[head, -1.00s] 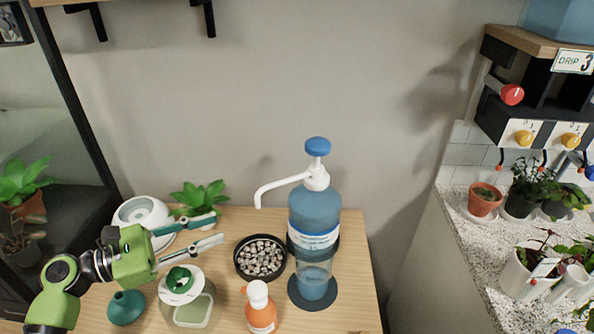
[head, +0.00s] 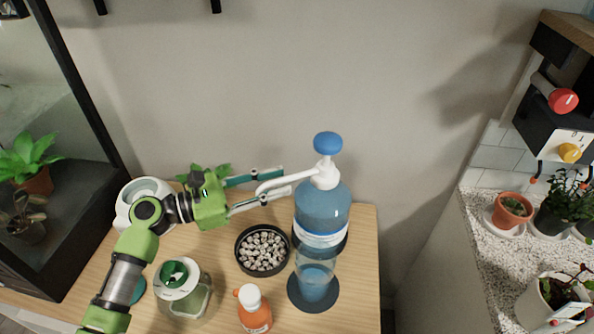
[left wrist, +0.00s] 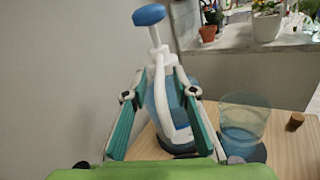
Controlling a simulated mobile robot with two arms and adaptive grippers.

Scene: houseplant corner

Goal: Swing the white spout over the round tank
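The white spout (head: 270,183) sticks out to the left from the blue-capped pump (head: 327,143) on a blue bottle (head: 322,208). A clear round tank (head: 314,270) with blue liquid stands on a dark disc in front of the bottle; it also shows in the left wrist view (left wrist: 245,120). The spout does not point over this tank. My left gripper (head: 287,180) is open at the spout. In the left wrist view its fingers (left wrist: 160,78) lie on either side of the spout (left wrist: 162,95), with gaps visible. My right gripper is not in view.
A black dish of pebbles (head: 263,250), an orange bottle (head: 253,309) and a green-lidded jar (head: 184,291) stand near the tank. A white round pot (head: 128,211) is behind my left arm. A cork (left wrist: 296,119) lies right of the tank. A planted counter (head: 483,245) is at right.

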